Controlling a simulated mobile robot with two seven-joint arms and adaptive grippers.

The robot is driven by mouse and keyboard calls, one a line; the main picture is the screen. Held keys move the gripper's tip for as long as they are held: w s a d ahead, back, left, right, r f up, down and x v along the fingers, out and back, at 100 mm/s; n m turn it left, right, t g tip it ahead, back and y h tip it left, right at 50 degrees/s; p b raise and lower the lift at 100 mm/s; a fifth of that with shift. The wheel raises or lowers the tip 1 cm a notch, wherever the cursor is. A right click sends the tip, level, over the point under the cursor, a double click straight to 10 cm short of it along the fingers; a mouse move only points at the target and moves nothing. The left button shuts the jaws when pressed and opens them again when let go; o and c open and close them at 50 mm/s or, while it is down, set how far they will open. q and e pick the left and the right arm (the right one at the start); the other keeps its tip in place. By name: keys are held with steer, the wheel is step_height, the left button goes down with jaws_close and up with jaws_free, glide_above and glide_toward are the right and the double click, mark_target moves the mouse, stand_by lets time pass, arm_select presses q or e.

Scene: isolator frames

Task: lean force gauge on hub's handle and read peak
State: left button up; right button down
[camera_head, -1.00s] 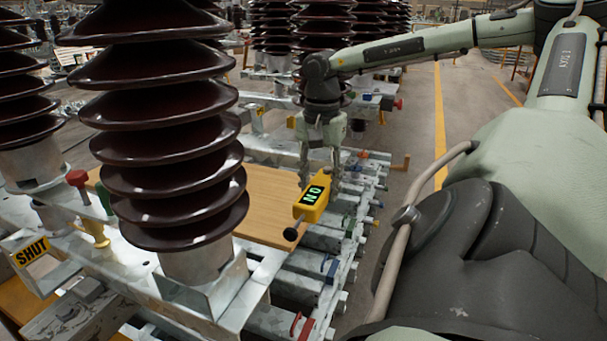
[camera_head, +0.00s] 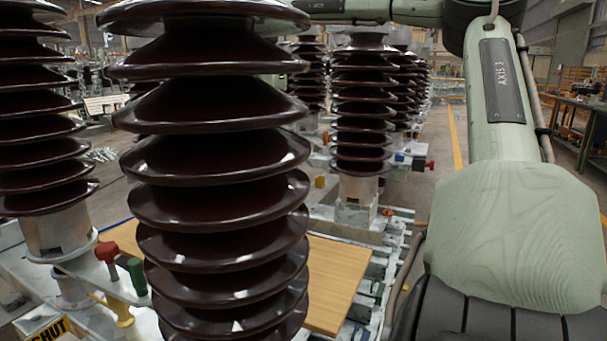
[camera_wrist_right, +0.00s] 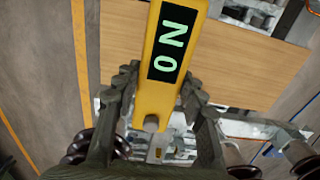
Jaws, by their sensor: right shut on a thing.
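In the right wrist view, my right gripper (camera_wrist_right: 158,95) is shut on the yellow force gauge (camera_wrist_right: 152,105), one finger on each side of its body. The gauge's dark display (camera_wrist_right: 171,44) shows a green 0 N, turned on its side. A grey round end (camera_wrist_right: 151,123) shows at its lower end. In the head view the gauge and right gripper are hidden or out of frame. A red-topped handle (camera_head: 107,252) and a green-topped one (camera_head: 136,275) stand on the frame at the left, beside a yellow post (camera_head: 121,311). I cannot tell which is the hub's handle. My left gripper is not in view.
A large brown ribbed insulator (camera_head: 218,165) fills the middle of the head view and hides much behind it. Another stands left (camera_head: 38,115), others farther back (camera_head: 363,110). A wooden board (camera_head: 335,275) lies on the frame. A SHUT sign (camera_head: 47,331) is at lower left.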

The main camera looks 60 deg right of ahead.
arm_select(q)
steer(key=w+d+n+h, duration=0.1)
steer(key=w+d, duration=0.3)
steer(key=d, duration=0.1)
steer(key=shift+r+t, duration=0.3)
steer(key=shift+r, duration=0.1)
arm_select(e)
steer(key=w+a+r, duration=0.3)
steer(key=w+a, duration=0.4)
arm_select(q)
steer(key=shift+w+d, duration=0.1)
arm_select(e)
steer(key=shift+s+a, duration=0.1)
arm_select(q)
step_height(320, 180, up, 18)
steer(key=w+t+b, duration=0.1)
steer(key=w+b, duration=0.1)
steer(key=b, duration=0.5)
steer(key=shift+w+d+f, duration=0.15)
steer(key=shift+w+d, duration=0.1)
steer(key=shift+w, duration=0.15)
arm_select(e)
step_height(320, 180, down, 16)
steer(key=a, duration=0.2)
steer(key=shift+s+a, duration=0.15)
steer(key=shift+a, duration=0.2)
